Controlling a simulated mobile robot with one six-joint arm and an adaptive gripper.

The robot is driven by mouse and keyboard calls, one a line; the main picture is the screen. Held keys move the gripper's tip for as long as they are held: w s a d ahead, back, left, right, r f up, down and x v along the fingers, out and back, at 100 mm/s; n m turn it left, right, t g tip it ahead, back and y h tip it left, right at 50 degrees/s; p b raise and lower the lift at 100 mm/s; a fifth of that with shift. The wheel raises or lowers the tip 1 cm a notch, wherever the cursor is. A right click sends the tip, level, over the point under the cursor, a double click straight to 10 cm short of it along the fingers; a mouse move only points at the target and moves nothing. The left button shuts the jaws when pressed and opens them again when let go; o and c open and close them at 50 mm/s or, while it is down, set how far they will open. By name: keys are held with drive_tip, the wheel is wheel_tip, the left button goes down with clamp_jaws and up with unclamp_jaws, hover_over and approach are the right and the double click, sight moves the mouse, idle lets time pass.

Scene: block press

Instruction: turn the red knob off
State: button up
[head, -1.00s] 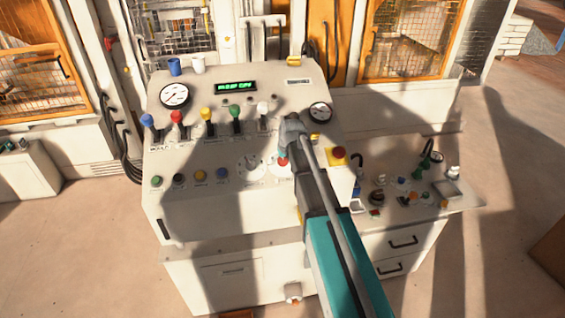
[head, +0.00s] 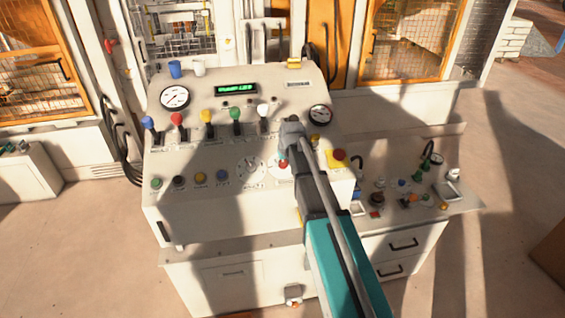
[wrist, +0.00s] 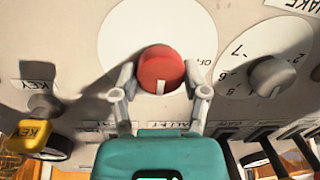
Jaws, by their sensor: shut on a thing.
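The red knob (wrist: 160,69) sits on a white round dial plate (wrist: 117,40) in the wrist view. Its white pointer mark faces the bottom of that picture. An OFF label (wrist: 208,50) is on the plate to the right of the knob. My gripper (wrist: 160,78) has a grey finger on each side of the knob and is shut on it. In the head view the red knob (head: 283,164) shows small on the console's sloped front, with my gripper (head: 284,156) at it; my arm partly blocks the details there.
A grey knob (wrist: 272,77) with a numbered dial lies right in the wrist view; a yellow key switch (wrist: 36,130) lies left. On the console, a row of coloured levers (head: 207,117), a green display (head: 236,88) and a red emergency button (head: 339,155) stand near my arm.

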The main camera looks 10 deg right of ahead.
drive_tip(key=shift+n, duration=0.3)
drive_tip(key=n, duration=0.4)
drive_tip(key=shift+a, duration=0.1)
drive_tip(key=n, duration=0.4)
drive_tip(key=shift+n+h, duration=0.3)
drive_tip(key=shift+n, duration=0.1)
drive_tip(key=n, duration=0.4)
drive_tip(key=shift+n+h, duration=0.3)
drive_tip(key=shift+n, duration=1.8)
drive_tip(key=o, duration=1.1)
drive_tip(key=shift+o, duration=0.2)
